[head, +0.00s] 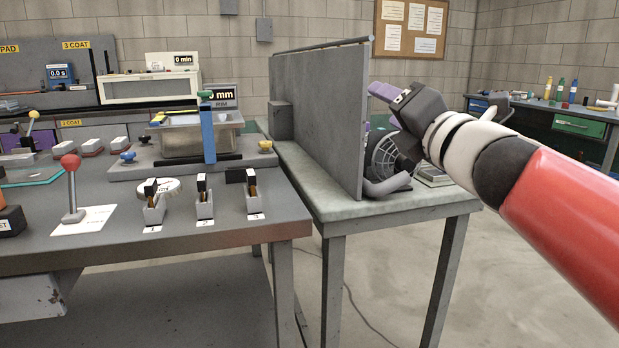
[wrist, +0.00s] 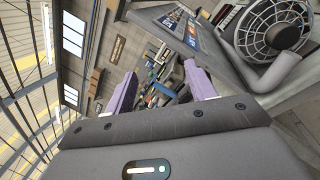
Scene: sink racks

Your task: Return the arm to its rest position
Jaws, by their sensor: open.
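My arm (head: 570,210), red and white, reaches in from the right edge of the head view, raised above the small table. My gripper (head: 385,95) is at its end, high beside the grey partition panel (head: 325,115), with a purple finger pointing left. In the wrist view my gripper (wrist: 160,88) shows two purple fingers spread wide apart with nothing between them. The gripper touches nothing that I can see.
A grey fan-like blower (head: 390,157) with a bent pipe stands on the small table (head: 400,203) below my gripper. The panel separates it from the workbench (head: 230,222) with several tools. A bench with green drawers (head: 580,125) stands back right. Open floor lies between.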

